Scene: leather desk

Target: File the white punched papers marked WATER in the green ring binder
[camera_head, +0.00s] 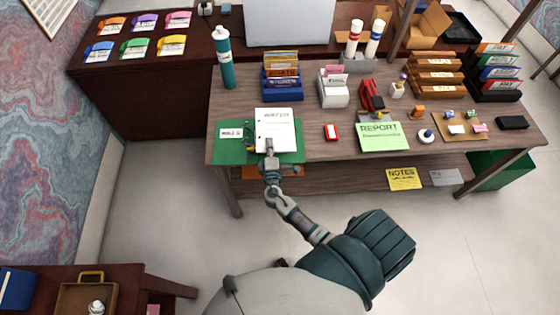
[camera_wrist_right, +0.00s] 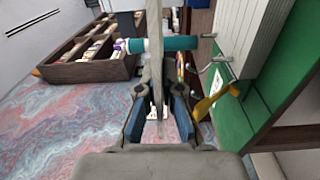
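The green ring binder (camera_head: 230,154) lies open at the front left edge of the desk, with a small label card on its left side. The white punched papers (camera_head: 274,132) marked WATER are over the binder's right part. My right gripper (camera_head: 269,148) is at their lower edge. In the right wrist view, the fingers of my right gripper (camera_wrist_right: 157,100) are on both sides of the papers (camera_wrist_right: 154,50), seen edge-on. The binder (camera_wrist_right: 245,95) stands to the right there, with metal rings beside a yellow lever and white sheets. My left gripper is not in view.
On the desk (camera_head: 320,150) are a teal bottle (camera_head: 225,62), a blue file holder (camera_head: 282,92), a red-and-white box (camera_head: 331,132) and a green REPORT sheet (camera_head: 380,136). A lower shelf with yellow NOTES (camera_head: 404,179) runs beneath. The floor in front is clear.

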